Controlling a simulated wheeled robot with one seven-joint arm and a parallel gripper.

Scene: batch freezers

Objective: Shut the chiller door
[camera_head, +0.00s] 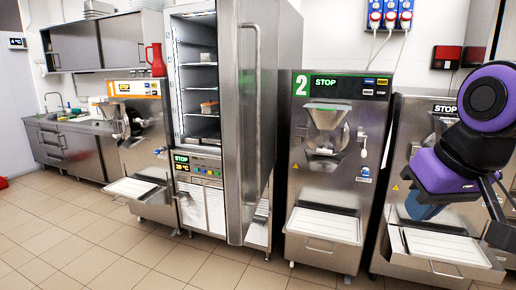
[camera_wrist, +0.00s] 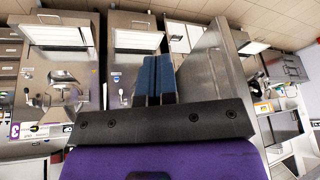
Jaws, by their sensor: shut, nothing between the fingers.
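The chiller (camera_head: 195,175) is a tall steel cabinet left of centre in the head view, with its shelved inside exposed. Its door (camera_head: 274,75) stands wide open, swung out on the right side of the opening. A long vertical handle (camera_head: 257,110) runs down the door's near part. In the wrist view the door (camera_wrist: 213,65) is a slanted grey panel just right of the fingers. My gripper (camera_wrist: 158,60) shows there with its blue fingers together and empty. In the head view my purple arm is at the right, apart from the door.
Machine number 2 (camera_head: 335,160) stands right of the door, and another machine (camera_head: 430,240) stands beyond it with a low front tray. A machine with an orange label (camera_head: 135,88) stands left of the chiller. The tiled floor (camera_head: 90,245) in front is clear.

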